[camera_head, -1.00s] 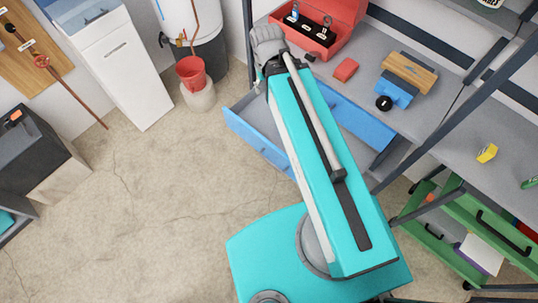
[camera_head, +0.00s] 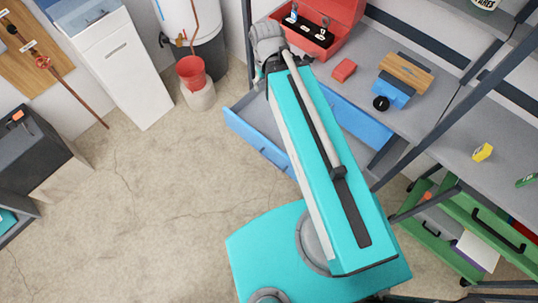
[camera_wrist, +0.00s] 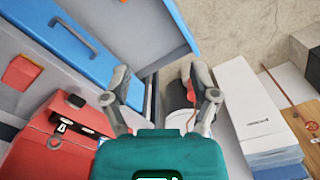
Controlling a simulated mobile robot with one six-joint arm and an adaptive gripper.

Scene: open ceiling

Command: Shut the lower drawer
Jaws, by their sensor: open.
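A blue drawer (camera_head: 258,143) stands pulled out beneath the grey workbench. Its grey inside is partly covered by my arm. In the head view, the grey wrist hides the fingers, near the bench's left end above the drawer's far side. No contact with the drawer shows.
A red toolbox (camera_head: 318,28) sits on the bench near my wrist, with a red block (camera_head: 344,70) beside it. A red bucket (camera_head: 190,72) and a white heater tank (camera_head: 188,18) stand left of the drawer. Green drawers (camera_head: 428,238) stand open at right. Floor left of my base is clear.

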